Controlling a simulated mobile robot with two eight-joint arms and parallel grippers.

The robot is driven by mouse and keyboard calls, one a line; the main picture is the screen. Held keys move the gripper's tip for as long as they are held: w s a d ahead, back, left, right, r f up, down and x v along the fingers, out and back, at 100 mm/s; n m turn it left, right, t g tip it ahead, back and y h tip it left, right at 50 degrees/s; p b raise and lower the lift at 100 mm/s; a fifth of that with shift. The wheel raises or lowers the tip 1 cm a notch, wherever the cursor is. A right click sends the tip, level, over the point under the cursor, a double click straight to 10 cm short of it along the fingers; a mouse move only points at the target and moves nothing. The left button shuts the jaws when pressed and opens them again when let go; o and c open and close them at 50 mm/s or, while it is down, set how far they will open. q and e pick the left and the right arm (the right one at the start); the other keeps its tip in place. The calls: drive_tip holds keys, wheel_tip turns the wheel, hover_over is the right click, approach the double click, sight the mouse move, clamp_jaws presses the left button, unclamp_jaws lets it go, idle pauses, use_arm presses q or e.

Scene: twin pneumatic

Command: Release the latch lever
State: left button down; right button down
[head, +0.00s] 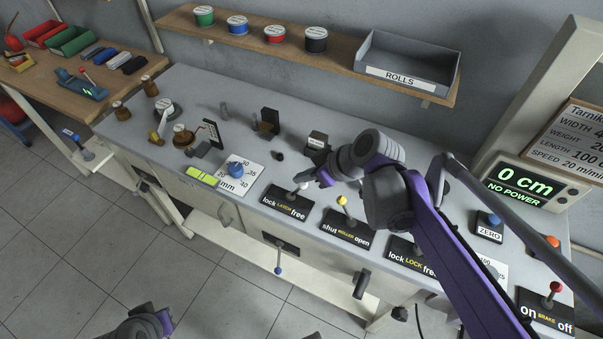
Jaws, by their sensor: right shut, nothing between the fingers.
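The latch lever has a pale knob (304,186) and stands on a black plate (285,204) lettered "lock LATCH free", at the front edge of the grey machine top. The lever leans toward the back right, on the "free" half of the plate. My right gripper (306,177) is shut and empty, with its fingertips right at the knob; I cannot tell whether they touch it. My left gripper (160,322) shows only in part at the bottom edge, far from the lever, and its fingers are not clear.
To the right are the yellow-knobbed roller lever (342,201), a lock plate (410,256) partly behind my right arm, and a red-knobbed brake lever (555,288). A blue knob (236,169) stands left. The display (528,187) reads "0 cm NO POWER".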

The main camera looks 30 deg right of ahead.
drive_tip(key=shift+s+f, duration=0.1)
idle(0.3)
drive_tip(key=w+r+p+v, duration=0.1)
drive_tip(key=p+v, duration=0.1)
drive_tip(key=v, duration=0.7)
drive_tip(key=shift+w+r, duration=0.25)
drive_tip(key=shift+r, duration=0.05)
drive_tip(key=shift+s+a, duration=0.1)
drive_tip(key=shift+a+f, duration=0.1)
drive_tip(key=s+a+f+m+h, duration=0.2)
drive_tip(key=s+a+f, duration=0.1)
drive_tip(key=f, duration=0.3)
drive_tip(key=s+a+f+m+g+h, duration=0.1)
drive_tip(key=s+a+f+m+h, duration=0.1)
drive_tip(key=s+f, duration=0.4)
drive_tip(key=shift+a+f+m, duration=0.5)
drive_tip(key=shift+f+m, duration=0.25)
drive_tip(key=shift+m, duration=0.05)
